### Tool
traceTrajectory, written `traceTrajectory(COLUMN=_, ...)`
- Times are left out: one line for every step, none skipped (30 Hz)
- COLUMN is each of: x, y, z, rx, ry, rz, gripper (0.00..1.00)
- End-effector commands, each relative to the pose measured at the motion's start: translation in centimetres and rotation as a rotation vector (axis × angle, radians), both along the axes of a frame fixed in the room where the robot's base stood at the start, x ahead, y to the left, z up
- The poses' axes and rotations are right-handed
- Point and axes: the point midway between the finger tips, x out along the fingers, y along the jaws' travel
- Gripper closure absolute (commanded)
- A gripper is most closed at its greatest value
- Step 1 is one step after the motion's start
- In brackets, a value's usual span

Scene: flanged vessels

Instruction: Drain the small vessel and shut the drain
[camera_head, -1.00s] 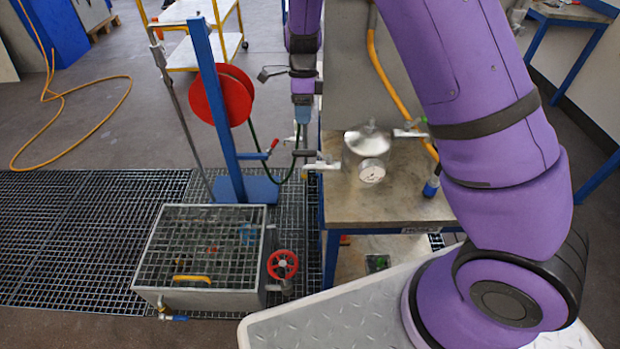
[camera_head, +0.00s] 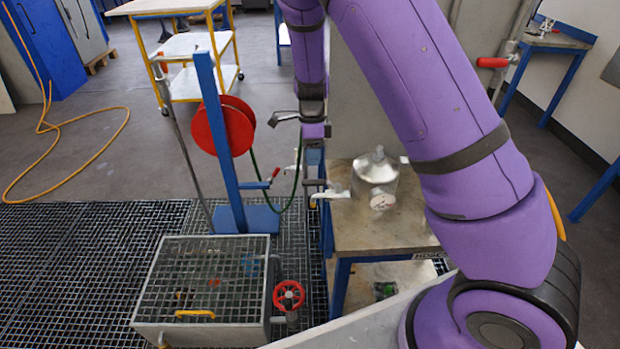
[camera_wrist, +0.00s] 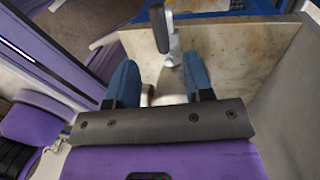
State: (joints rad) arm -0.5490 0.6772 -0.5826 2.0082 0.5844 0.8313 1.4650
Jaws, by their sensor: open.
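The small vessel (camera_head: 375,178) is a silver lidded pot with a round gauge (camera_head: 383,202) on its front, standing on a worn-topped bench. A pale drain valve (camera_head: 328,194) juts from its left side, with a dark grey lever (camera_head: 314,183) beside it. My gripper (camera_head: 314,158) hangs just above this lever, partly hidden by the wrist. In the wrist view my blue fingers (camera_wrist: 160,84) are apart, with pale metal showing between them. A grey lever (camera_wrist: 159,28) on a pale valve body (camera_wrist: 173,50) shows beyond the fingertips. I cannot tell whether the fingers touch anything.
A grated metal box (camera_head: 205,285) with a red handwheel (camera_head: 289,295) sits on the floor grating to the left. A blue post with a red hose reel (camera_head: 223,125) stands close left of my gripper. The bench top (camera_head: 375,235) is clear in front of the vessel.

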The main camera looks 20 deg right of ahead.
Motion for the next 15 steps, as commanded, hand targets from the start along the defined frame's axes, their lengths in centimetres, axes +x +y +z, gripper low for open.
traceTrajectory(x=-0.2, y=0.0, z=-1.0, rx=-0.001, ry=0.004, rz=-0.001, gripper=0.53)
traceTrajectory(x=-0.3, y=0.1, z=-1.6, rx=-0.002, ry=0.004, rz=0.0, gripper=0.53)
traceTrajectory(x=-0.5, y=0.1, z=-2.3, rx=-0.001, ry=0.005, rz=-0.002, gripper=0.53)
traceTrajectory(x=-0.6, y=0.1, z=-2.8, rx=-0.001, ry=0.004, rz=-0.001, gripper=0.53)
traceTrajectory(x=-0.7, y=0.1, z=-3.3, rx=-0.002, ry=0.004, rz=-0.001, gripper=0.53)
traceTrajectory(x=-0.8, y=0.2, z=-4.0, rx=-0.001, ry=0.005, rz=-0.003, gripper=0.53)
traceTrajectory(x=-0.9, y=0.2, z=-4.4, rx=0.0, ry=0.003, rz=-0.002, gripper=0.53)
traceTrajectory(x=-1.0, y=0.2, z=-4.8, rx=-0.001, ry=0.004, rz=-0.001, gripper=0.53)
traceTrajectory(x=-1.1, y=0.3, z=-5.4, rx=-0.001, ry=0.004, rz=-0.001, gripper=0.53)
traceTrajectory(x=-1.1, y=0.3, z=-5.7, rx=0.0, ry=0.003, rz=-0.002, gripper=0.53)
traceTrajectory(x=-1.2, y=0.3, z=-6.0, rx=-0.001, ry=0.002, rz=-0.002, gripper=0.53)
traceTrajectory(x=-1.2, y=0.4, z=-6.4, rx=-0.001, ry=0.001, rz=-0.001, gripper=0.53)
traceTrajectory(x=-1.3, y=0.4, z=-6.7, rx=-0.001, ry=0.001, rz=0.0, gripper=0.53)
traceTrajectory(x=-1.3, y=0.4, z=-6.9, rx=-0.001, ry=0.001, rz=0.0, gripper=0.53)
traceTrajectory(x=-1.3, y=0.4, z=-7.1, rx=-0.001, ry=0.001, rz=0.0, gripper=0.53)
